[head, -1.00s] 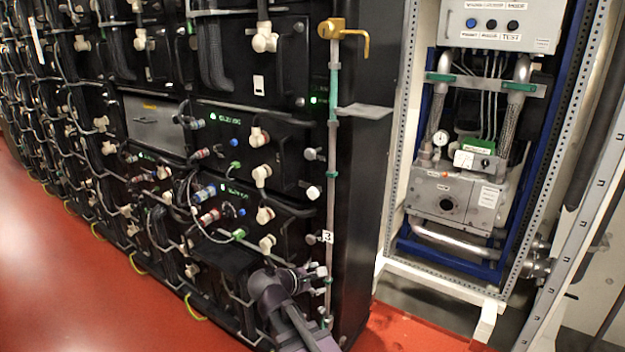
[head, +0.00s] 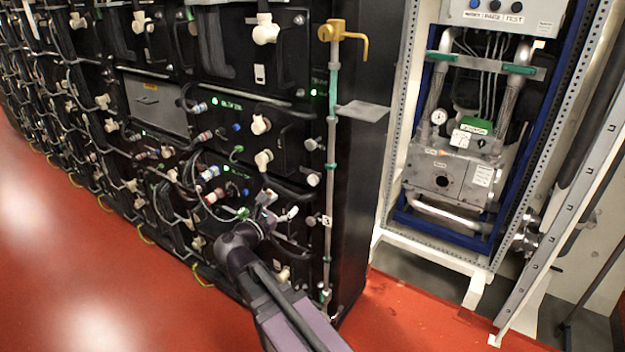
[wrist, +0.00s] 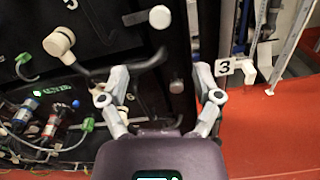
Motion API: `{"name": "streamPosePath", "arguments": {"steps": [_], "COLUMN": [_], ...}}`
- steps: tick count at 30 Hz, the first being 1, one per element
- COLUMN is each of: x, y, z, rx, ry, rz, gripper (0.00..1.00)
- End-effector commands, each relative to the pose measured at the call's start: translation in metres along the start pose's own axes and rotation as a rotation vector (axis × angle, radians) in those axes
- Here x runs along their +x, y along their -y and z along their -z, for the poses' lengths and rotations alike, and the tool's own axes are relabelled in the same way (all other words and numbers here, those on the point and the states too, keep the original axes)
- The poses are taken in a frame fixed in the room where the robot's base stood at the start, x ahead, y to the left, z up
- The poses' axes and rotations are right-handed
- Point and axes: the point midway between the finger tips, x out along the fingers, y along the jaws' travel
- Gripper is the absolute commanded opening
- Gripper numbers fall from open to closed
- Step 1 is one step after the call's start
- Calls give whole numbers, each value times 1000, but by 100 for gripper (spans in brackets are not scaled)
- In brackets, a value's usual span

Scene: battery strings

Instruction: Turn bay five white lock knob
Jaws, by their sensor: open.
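My gripper (head: 280,204) is open and empty in front of the lower right of the black battery rack. Several white knobs are on the rack. A white knob (wrist: 160,17) shows beyond the fingertips, and a larger white elbow connector (wrist: 60,40) is at left. I cannot read which bay is five.
Looping cables and blue and red connectors (wrist: 50,125) crowd the left. Red floor (head: 100,270) is open in front; a pump cabinet (head: 455,170) stands right.

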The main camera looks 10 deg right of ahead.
Motion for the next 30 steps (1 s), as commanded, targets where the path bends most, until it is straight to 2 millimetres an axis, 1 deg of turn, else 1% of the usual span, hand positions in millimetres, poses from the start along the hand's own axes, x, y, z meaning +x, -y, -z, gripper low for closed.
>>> {"name": "streamPosePath", "arguments": {"steps": [8,14,20,30], "x": [5,18,42,88], "y": [0,0,0,0], "z": [0,0,0,0], "rx": [1,2,2,2], "ry": [-1,-1,-1,-1], "rz": [2,2,3,4], "gripper": [82,82,82,82]}}
